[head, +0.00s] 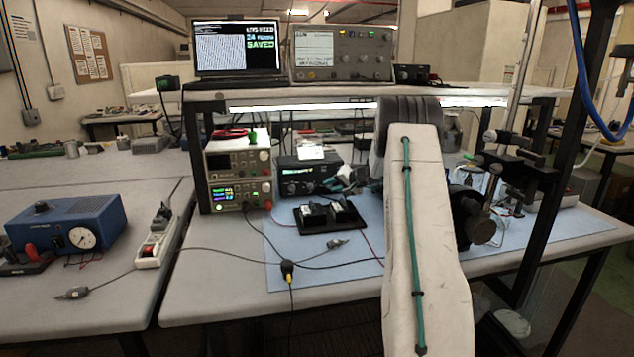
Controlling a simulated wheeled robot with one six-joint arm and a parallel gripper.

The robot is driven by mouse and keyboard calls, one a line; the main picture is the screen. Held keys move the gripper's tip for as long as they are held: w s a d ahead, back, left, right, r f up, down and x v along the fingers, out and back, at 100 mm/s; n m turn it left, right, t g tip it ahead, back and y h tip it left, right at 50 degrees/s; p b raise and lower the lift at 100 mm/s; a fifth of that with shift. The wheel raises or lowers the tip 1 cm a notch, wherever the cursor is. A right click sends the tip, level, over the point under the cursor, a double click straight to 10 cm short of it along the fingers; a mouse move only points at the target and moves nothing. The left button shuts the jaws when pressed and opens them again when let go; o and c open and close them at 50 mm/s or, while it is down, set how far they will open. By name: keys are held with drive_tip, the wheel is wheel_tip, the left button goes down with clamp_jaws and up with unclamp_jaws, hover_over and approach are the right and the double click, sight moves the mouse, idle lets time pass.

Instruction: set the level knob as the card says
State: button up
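A small white card (310,152) stands on a black box with a green display (302,175) on the bench. Its writing is too small to read. Small knobs show dimly on the box's front, but I cannot tell which is the level knob. My pale arm link with a green cable rises in front and hides what is behind it. A grey and teal shape that may be my gripper (347,181) shows just right of the box, partly hidden. I cannot tell its fingers apart or whether it touches a knob.
A stacked power supply (238,188) stands left of the box. A black tray (330,219) and cables lie on the blue mat (292,262). A blue box with a dial (65,226) sits at left. A laptop (237,48) and a knobbed instrument (343,53) are on the shelf.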

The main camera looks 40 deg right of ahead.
drive_tip(key=g+h, duration=0.1)
drive_tip(key=n+h, duration=0.1)
drive_tip(key=n+g, duration=0.1)
drive_tip(key=shift+w+a+r+g+h, duration=0.2)
drive_tip(key=shift+a+r+g+h, duration=0.1)
drive_tip(key=shift+a+r+h, duration=0.1)
drive_tip(key=n+g+h, duration=0.2)
drive_tip(key=shift+w+a+h, duration=0.15)
drive_tip(key=shift+h, duration=0.25)
drive_tip(key=v, duration=0.8)
drive_tip(key=s+a+r+n+y, duration=0.1)
drive_tip(key=s+a+r+y, duration=0.1)
drive_tip(key=a, duration=1.1)
drive_tip(key=s+a+r+n+g+y, duration=0.1)
drive_tip(key=s+a+r, duration=0.3)
drive_tip(key=a, duration=1)
wheel_tip(320, 180, up, 3)
drive_tip(key=shift+r+n+y, duration=0.2)
drive_tip(key=shift+n+y, duration=0.3)
drive_tip(key=shift+n, duration=0.2)
drive_tip(key=shift+s, duration=0.15)
